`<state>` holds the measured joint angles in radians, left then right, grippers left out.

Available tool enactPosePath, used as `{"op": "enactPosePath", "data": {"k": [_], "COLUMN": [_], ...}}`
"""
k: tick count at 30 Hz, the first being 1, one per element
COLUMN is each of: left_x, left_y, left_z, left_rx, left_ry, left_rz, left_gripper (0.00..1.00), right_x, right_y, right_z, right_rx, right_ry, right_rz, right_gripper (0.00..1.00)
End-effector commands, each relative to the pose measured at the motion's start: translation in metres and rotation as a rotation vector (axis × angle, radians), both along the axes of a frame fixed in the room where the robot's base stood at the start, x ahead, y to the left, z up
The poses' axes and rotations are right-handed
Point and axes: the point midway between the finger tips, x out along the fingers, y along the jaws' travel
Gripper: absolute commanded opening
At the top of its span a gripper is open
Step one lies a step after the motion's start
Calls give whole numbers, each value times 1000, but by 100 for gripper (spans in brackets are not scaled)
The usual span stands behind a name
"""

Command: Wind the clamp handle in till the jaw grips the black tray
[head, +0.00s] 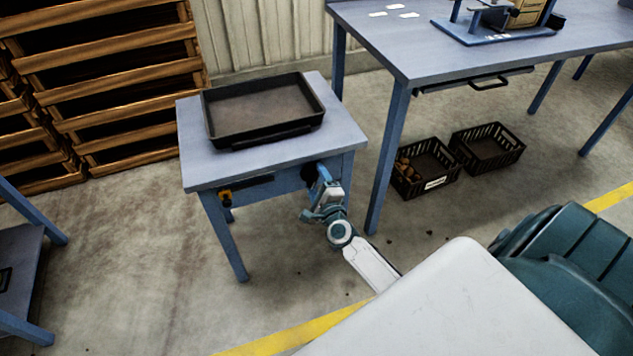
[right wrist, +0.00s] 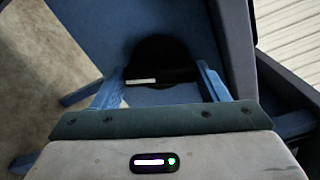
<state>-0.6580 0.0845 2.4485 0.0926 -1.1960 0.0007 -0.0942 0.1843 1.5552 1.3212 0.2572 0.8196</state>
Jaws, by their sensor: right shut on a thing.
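The black tray (head: 265,131) lies on the small blue table (head: 190,150). A dark bar (head: 272,137) runs along the tray's near edge; I cannot tell whether it touches the tray. The clamp handle (head: 308,172) is a dark round knob at the table's front, near the right leg. My right gripper (head: 316,180) is shut on it and hides part of it. In the right wrist view the black handle (right wrist: 160,52) sits between the fingers, with a small white mark on it. My left gripper is not in view.
Two black crates (head: 487,148) stand on the floor under a larger blue table (head: 400,45). Wooden slatted crates (head: 110,65) stand behind at left. The floor before the small table is mostly clear.

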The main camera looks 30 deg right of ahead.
Motion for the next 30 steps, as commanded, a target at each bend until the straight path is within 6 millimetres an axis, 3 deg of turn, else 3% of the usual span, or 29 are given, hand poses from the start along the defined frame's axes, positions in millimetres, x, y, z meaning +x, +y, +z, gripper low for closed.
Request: {"op": "enactPosePath", "data": {"k": [20,21,24,30], "left_x": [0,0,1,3], "left_y": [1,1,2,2], "left_z": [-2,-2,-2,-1], "left_rx": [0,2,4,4], "left_ry": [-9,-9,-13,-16], "left_rz": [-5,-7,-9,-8], "left_gripper": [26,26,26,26], "right_x": [-1,-1,-1,0], "right_y": [0,0,0,0], "right_z": [-2,-2,-2,-1], "right_rx": [64,64,63,63], "right_ry": [-12,-12,-12,-14], "right_rz": [0,0,0,-1], "right_gripper": [44,71,89,89]}}
